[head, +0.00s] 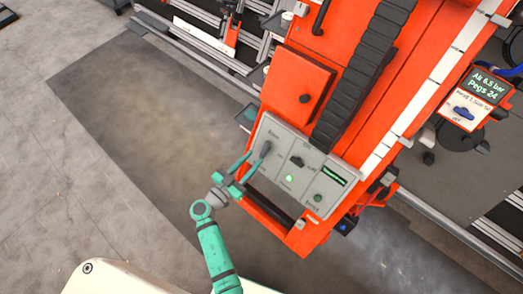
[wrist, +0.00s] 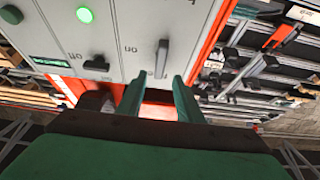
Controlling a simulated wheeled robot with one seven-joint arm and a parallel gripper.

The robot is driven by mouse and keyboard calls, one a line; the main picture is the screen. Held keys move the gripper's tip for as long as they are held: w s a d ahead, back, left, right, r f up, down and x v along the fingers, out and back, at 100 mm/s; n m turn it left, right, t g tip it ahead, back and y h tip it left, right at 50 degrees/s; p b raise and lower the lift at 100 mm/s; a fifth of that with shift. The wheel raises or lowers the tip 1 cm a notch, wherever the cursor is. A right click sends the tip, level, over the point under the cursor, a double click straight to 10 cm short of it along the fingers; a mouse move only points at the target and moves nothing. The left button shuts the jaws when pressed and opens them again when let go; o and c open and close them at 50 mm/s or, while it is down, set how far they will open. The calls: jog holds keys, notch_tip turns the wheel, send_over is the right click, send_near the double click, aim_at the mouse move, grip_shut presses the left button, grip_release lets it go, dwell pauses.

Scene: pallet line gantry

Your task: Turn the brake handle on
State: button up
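The brake handle (head: 265,149), a grey lever, sits at the left end of a grey control panel (head: 318,170) on the orange machine. In the wrist view the handle (wrist: 162,58) stands upright in the picture, beside an upside-down "on" label. My gripper (head: 255,160) is in front of that end of the panel. Its two teal fingers are apart, and the wrist view shows the gripper (wrist: 159,82) open with nothing between the fingers. The handle's lower end appears just beyond the fingertips, roughly centred between them. I cannot tell whether they touch.
The panel also has a black knob (wrist: 97,64) labelled "off", a lit green button (wrist: 84,14) and a small green display (wrist: 50,62). An orange box door with a black knob (head: 305,98) is above the panel. Clear floor (head: 130,110) lies to the left.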

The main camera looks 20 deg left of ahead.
aim_at(264, 149)
jog(key=x, duration=0.6)
jog(key=shift+s, duration=0.1)
grip_shut()
